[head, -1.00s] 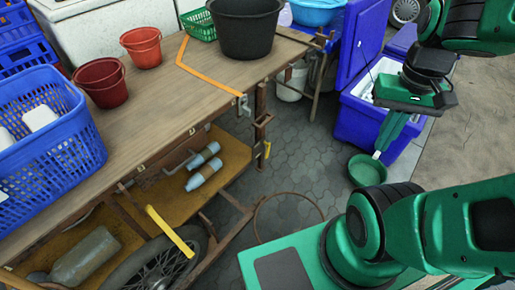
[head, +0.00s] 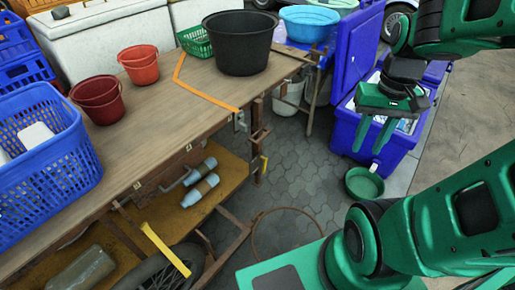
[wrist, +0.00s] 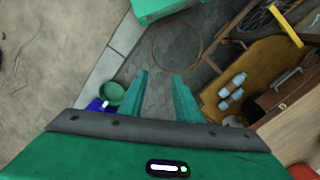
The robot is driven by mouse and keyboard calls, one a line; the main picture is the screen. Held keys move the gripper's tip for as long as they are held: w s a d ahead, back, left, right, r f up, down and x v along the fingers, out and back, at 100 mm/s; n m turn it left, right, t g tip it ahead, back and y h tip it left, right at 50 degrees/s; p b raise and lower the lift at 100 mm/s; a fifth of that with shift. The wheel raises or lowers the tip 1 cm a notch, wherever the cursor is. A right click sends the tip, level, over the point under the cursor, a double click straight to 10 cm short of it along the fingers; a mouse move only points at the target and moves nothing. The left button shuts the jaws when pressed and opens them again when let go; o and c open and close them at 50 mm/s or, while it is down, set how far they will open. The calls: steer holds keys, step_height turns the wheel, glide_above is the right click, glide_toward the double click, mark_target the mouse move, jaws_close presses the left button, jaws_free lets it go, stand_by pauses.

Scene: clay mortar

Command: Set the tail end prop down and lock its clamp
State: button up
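My gripper (head: 374,140) is open and empty in the head view, high at the right, in front of the blue cooler. Its two fingers point down and stand apart; they also show in the wrist view (wrist: 164,85). The wooden table-like cart (head: 165,105) fills the left. A rusty leg (head: 257,140) stands at its near right end, with a small grey metal fitting (head: 240,122) beside it and a yellow piece (head: 263,164) lower down. I cannot tell which part is the prop or its clamp. The gripper touches none of these.
A green bowl (head: 364,183) sits on the paving beside the blue cooler (head: 345,125). A thin ring (head: 290,235) lies near the cart's frame. A yellow bar (head: 165,248) slants by the wheel. Buckets and a blue basket (head: 45,165) stand on top. Paving between cart and cooler is mostly clear.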

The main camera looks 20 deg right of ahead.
steer(key=w+f+n, duration=0.1)
steer(key=w+f, duration=0.4)
steer(key=w, duration=0.6)
steer(key=m+t+y, duration=0.7)
steer(key=t+y, duration=0.1)
steer(key=t, duration=0.5)
glide_toward(257, 134)
steer(key=w+a, duration=0.6)
steer(key=shift+f, duration=0.25)
